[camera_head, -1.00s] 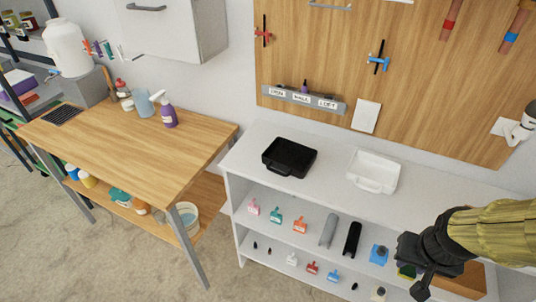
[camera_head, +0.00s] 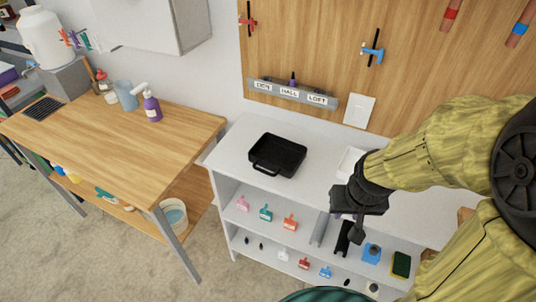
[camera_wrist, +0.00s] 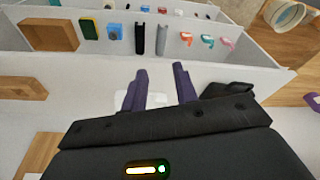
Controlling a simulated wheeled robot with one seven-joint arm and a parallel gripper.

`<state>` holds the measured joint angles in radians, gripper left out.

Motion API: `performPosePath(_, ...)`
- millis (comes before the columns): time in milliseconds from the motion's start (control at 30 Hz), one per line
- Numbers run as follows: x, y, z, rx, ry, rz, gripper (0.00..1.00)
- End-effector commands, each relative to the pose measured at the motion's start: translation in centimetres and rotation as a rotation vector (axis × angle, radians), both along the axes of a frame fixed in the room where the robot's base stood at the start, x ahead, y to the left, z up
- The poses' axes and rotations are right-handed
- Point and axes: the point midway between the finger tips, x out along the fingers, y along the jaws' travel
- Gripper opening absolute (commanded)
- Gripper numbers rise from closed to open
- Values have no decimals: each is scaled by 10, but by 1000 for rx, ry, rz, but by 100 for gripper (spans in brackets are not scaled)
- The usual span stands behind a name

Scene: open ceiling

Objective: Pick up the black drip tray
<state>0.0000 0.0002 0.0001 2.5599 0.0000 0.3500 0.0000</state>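A black tray (camera_head: 278,155) with a loop handle at its front lies on the white shelf unit's top. Its handle end also shows in the wrist view (camera_wrist: 228,90), right of the fingers and partly hidden by my gripper body. My gripper (camera_head: 357,235) hangs to the right of the black tray, apart from it, near the front edge of the unit. In the wrist view my gripper's two purple fingers (camera_wrist: 160,82) are spread with nothing held between them. A white tray (camera_head: 349,162), partly hidden by my arm, lies to the right of the black one.
The white shelf unit (camera_head: 226,160) holds small scoops, dark and grey bars, a sponge (camera_head: 401,264) and a blue item (camera_head: 372,253) below. A wooden table (camera_head: 110,140) stands left, with a spray bottle (camera_head: 152,107) and a flat dark grille (camera_head: 43,107).

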Motion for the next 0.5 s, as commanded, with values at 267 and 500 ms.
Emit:
performPosePath(267,0,0,0,0,-1,0,29)
performPosePath(500,23,29,-9,51,-58,-16,29)
